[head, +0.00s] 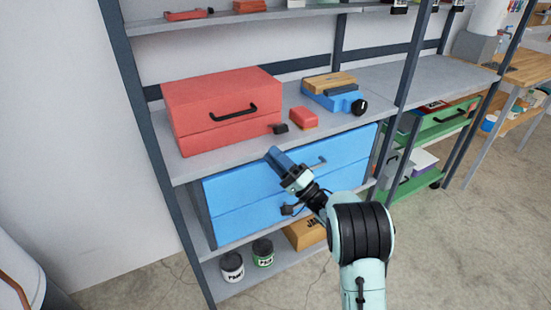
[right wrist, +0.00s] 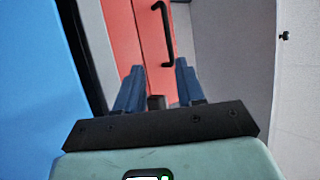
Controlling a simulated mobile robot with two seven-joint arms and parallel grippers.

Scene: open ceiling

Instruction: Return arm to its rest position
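My right arm reaches in from the lower right of the head view. My right gripper (head: 274,154), with blue fingers, is in front of the shelf unit near the top edge of the blue drawer cabinet (head: 240,208). In the right wrist view the two fingers of this gripper (right wrist: 159,64) stand apart with nothing held between them. Beyond them is the red toolbox (right wrist: 142,28) with its black handle; it also shows on the shelf in the head view (head: 190,103). My left gripper is not in view.
A small red object (head: 304,117) and a blue tool with a black knob (head: 340,100) lie beside the toolbox. Two paint cans (head: 231,266) stand on the bottom shelf. Shelf posts (head: 155,140) flank my arm. The floor is clear at lower right.

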